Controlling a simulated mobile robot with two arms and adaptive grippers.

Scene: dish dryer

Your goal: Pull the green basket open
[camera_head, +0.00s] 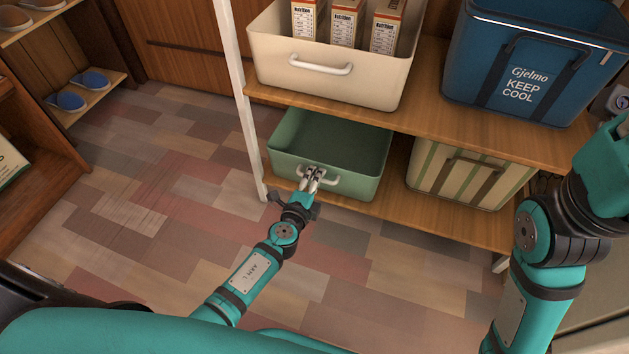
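The green basket (358,189) sits on the lower wooden shelf, under the cream basket, and its inside looks empty. A white handle (331,181) is fixed to its front face. My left gripper (312,176) is right at this handle, its fingertips over the handle's left and middle part. The fingers look close together, but whether they are closed around the handle is too small to tell. My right arm (545,245) stands at the right side, and its gripper is not clearly visible.
A cream basket (322,88) with several boxes stands on the upper shelf (436,119), beside a blue cooler bag (535,62). A striped bag (468,175) stands right of the green basket. A white shelf post (243,105) rises at left. The floor in front is clear.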

